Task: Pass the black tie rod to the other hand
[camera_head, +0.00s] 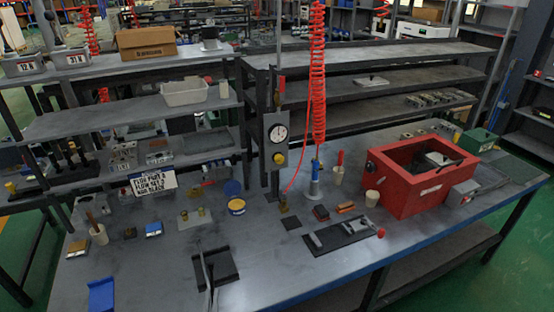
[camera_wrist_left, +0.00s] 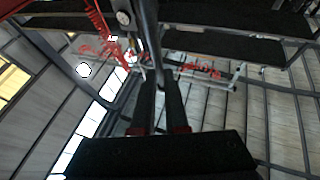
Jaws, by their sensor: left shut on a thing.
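My left gripper (camera_head: 208,270) shows as a small dark shape at the front edge of the bench, left of middle, in the head view. In the left wrist view, its two dark fingers (camera_wrist_left: 158,84) reach up from the black palm and are closed on a dark rod. This black tie rod (camera_wrist_left: 149,35) runs from between the fingertips to the top edge. In the head view the rod is a thin dark line, hard to separate from the gripper. My right gripper is not visible.
A red open box (camera_head: 405,200) stands on the right of the bench. A black plate fixture (camera_head: 342,234) lies in the middle. A blue holder (camera_head: 101,295) sits front left. A gauge post (camera_head: 278,135) with a red coiled hose (camera_head: 317,75) rises behind. The front middle has bare surface.

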